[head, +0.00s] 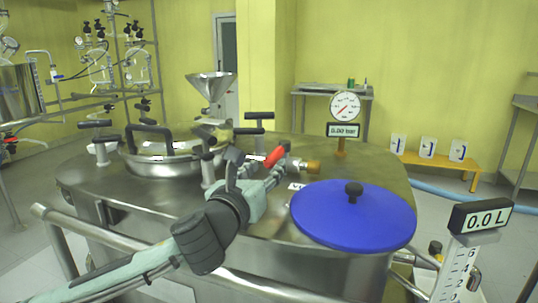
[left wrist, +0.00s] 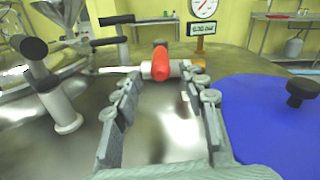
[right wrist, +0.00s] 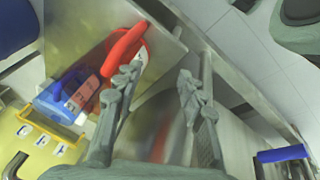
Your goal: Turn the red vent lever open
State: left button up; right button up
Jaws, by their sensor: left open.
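The red vent lever (head: 276,156) sits on a short pale pipe with a brass end (head: 312,166) on top of the steel reactor lid (head: 270,215). My left gripper (head: 262,170) reaches over the lid from the front left, with its fingers close to the lever. In the left wrist view, the lever (left wrist: 160,65) lies ahead between the open fingers (left wrist: 158,88), near the fingertips. I cannot tell whether a finger touches it. My right gripper (right wrist: 158,80) is open and empty in its wrist view, away from the lever; the head view does not show it.
A blue round cover (head: 335,220) with a black knob lies right of the lever. A dial gauge with a sign (head: 344,108) stands behind. A steel funnel (head: 211,88) and black T-handles stand to the left. A 0.0 L display (head: 488,217) is at front right.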

aim_at(276, 155)
pick_arm(q)
jog(key=x, duration=0.7)
jog(key=shift+r, duration=0.1)
grip_shut()
dwell(0.3)
